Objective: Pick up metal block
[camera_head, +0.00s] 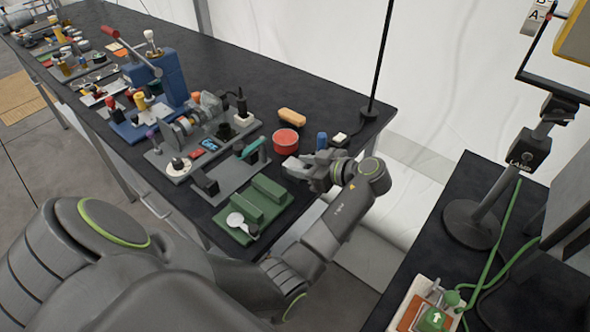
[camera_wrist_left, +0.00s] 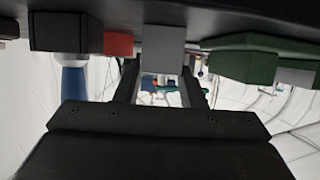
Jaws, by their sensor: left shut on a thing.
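The metal block (camera_wrist_left: 163,46) is a light grey block between the two fingers of my left gripper (camera_wrist_left: 160,85) in the left wrist view. In the head view a small pale grey piece of it (camera_head: 291,163) shows at the fingertips. My left gripper (camera_head: 304,170) is shut on the block, low over the dark table's near right part. The gripper hides much of the block, and I cannot tell whether it touches the table. My right gripper is not in view.
A red round tin (camera_head: 286,141), a blue cylinder (camera_head: 321,141) and an orange object (camera_head: 292,117) stand just beyond the gripper. A green fixture (camera_head: 268,187) lies to its left, beside a grey fixture (camera_head: 228,178). A thin black pole (camera_head: 380,60) rises near the table's right corner.

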